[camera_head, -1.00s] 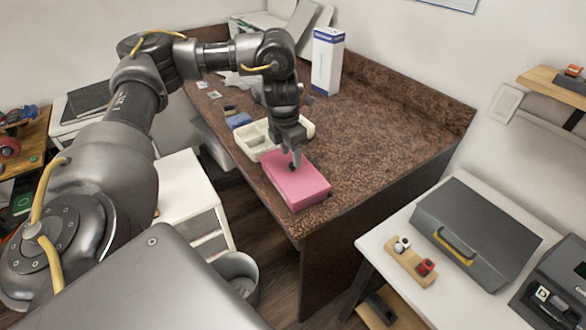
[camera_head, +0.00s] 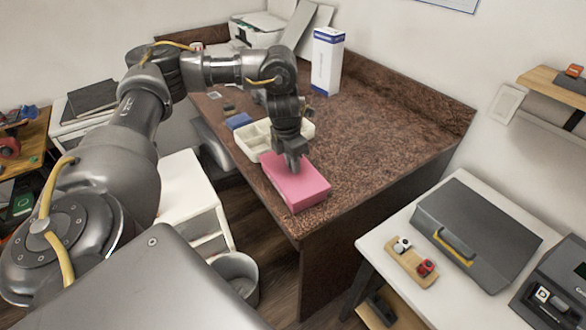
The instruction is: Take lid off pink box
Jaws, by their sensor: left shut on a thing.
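The pink box (camera_head: 303,190) sits on the brown speckled counter near its front edge. Its lid (camera_head: 300,178) is on top, and I see no clear gap between lid and box. My left gripper (camera_head: 293,168) points down at the back left part of the lid and is shut on it. The fingers hide the spot where they grip. My right gripper is not in view.
A cream divided tray (camera_head: 252,146) stands right behind the box. A white and blue carton (camera_head: 327,62) stands at the back of the brown counter (camera_head: 385,125). The counter right of the box is clear. A bin (camera_head: 234,268) stands on the floor below.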

